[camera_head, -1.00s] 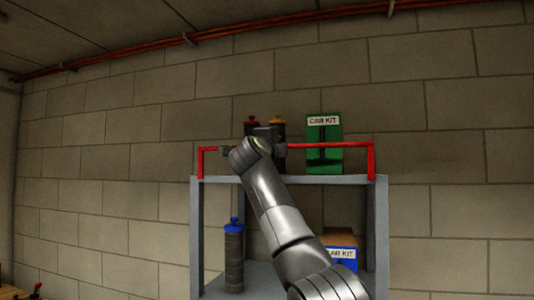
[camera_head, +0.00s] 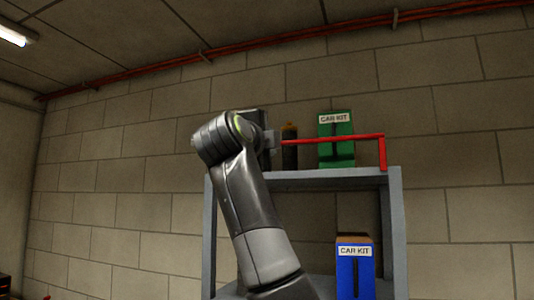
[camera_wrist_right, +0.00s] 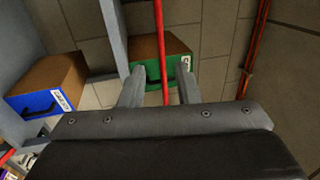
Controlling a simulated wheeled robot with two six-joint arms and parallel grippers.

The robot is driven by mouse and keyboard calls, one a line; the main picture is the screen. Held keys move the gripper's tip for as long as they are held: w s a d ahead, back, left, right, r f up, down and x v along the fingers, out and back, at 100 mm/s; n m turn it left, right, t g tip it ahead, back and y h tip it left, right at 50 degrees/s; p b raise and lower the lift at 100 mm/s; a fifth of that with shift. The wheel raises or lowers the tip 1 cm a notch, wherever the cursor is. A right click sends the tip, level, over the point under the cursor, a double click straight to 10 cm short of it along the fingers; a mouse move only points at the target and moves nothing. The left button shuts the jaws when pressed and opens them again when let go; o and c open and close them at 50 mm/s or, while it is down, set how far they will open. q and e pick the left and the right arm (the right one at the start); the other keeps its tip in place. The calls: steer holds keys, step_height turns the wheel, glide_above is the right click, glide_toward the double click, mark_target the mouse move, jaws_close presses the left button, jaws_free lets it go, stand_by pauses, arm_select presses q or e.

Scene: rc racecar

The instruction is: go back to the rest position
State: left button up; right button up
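My right arm rises from the bottom of the head view, its wrist in front of the shelf's upper left. My right gripper (camera_wrist_right: 159,83) is open and empty in the right wrist view, its two fingers apart. The red rail (camera_wrist_right: 159,40) of the shelf runs between the fingers in that picture; I cannot tell how near it is. In the head view the gripper is mostly hidden behind the wrist. My left gripper is not in view.
A grey shelf (camera_head: 395,205) bears the red rail (camera_head: 340,138), a green car kit box (camera_head: 337,152) and a dark bottle with an orange-yellow top (camera_head: 289,148). A blue car kit box (camera_head: 355,272) stands on the lower level.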

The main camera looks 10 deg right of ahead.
steer(key=shift+s+a, duration=0.1)
steer(key=shift+s, duration=0.15)
steer(key=shift+f, duration=0.15)
